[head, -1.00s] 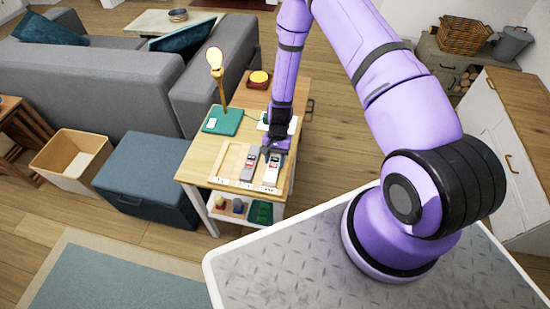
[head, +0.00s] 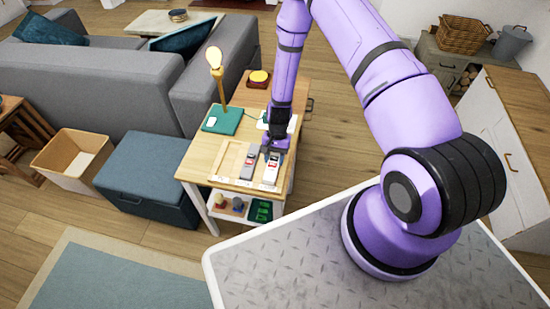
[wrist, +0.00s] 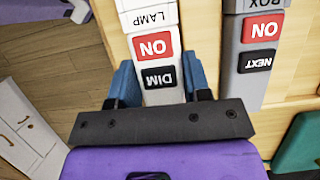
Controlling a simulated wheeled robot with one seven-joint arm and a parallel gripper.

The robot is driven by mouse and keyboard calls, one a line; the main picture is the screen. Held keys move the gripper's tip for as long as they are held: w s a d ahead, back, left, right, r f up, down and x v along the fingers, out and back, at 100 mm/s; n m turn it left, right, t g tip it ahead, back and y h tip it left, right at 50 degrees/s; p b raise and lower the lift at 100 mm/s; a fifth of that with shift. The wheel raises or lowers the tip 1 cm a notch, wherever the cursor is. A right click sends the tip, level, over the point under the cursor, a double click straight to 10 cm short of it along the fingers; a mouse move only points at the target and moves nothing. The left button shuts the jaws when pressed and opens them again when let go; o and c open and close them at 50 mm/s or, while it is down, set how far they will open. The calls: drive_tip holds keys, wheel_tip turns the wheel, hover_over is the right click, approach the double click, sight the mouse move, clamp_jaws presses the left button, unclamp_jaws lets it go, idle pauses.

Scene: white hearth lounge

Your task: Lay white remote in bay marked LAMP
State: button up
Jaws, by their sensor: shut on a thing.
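The white remote (head: 271,168) is on the side table's tray at its right, under my gripper (head: 271,150). In the wrist view the white remote (wrist: 151,18) shows a LAMP label, a red ON button and a black DIM button. The blue fingers of my gripper (wrist: 160,78) are shut on its sides. I cannot tell whether it is lifted clear. A grey remote (head: 249,163), labelled BOX in the wrist view (wrist: 250,28), lies just beside it. The bay marks along the tray's front edge are too small to read.
A wooden tray compartment (head: 229,160) left of the grey remote looks empty. A yellow lamp (head: 217,75) on a green base (head: 222,120) stands behind. Several small items lie on the shelf below.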

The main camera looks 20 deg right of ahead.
drive_tip(key=shift+s+d+f, duration=0.15)
drive_tip(key=shift+f, duration=0.5)
drive_tip(key=o, duration=0.8)
drive_tip(key=shift+w+d+r, duration=0.1)
drive_tip(key=shift+w+r, duration=0.15)
drive_tip(key=shift+r, duration=0.15)
drive_tip(key=shift+o, duration=1.2)
drive_tip(key=v, duration=0.9)
drive_tip(key=shift+r, duration=0.45)
drive_tip(key=shift+w+r, duration=0.15)
drive_tip(key=shift+r, duration=0.5)
